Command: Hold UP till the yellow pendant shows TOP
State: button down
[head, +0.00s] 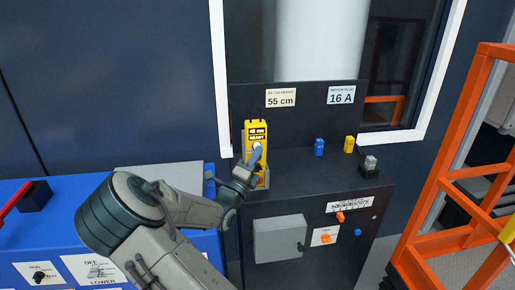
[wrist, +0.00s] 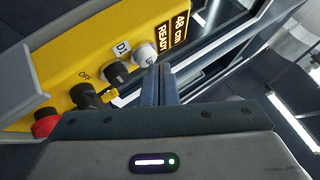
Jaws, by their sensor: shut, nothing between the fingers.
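The yellow pendant (head: 250,130) stands upright in a holder on the dark cabinet. In the wrist view, the pendant (wrist: 85,32) has a display (wrist: 175,30) reading 48 cm and READY.
A sign (head: 281,97) reads 55 cm and another (head: 341,95) reads 16 A. Small blue (head: 319,147) and yellow (head: 349,144) items stand on the cabinet top. A pale tank (head: 320,40) shows behind the window. An orange frame (head: 440,190) stands at right, a blue bench (head: 60,200) at left.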

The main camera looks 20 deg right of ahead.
jog(key=shift+w+d+p, duration=0.1)
jog(key=shift+w+p, duration=0.2)
jog(key=shift+w, duration=0.1)
dwell(1.9)
jog(key=shift+s, duration=0.1)
jog(key=shift+s+a+p, duration=0.25)
jog(key=shift+s+p, duration=0.4)
jog(key=shift+s, duration=0.15)
jog(key=s+p, duration=0.1)
jog(key=s, duration=0.1)
jog(key=s+a+p, duration=0.1)
jog(key=s, duration=0.1)
jog(key=shift+s+a+p, duration=0.2)
jog(key=shift+s+p, duration=0.15)
jog(key=shift+s, duration=0.05)
dwell(0.7)
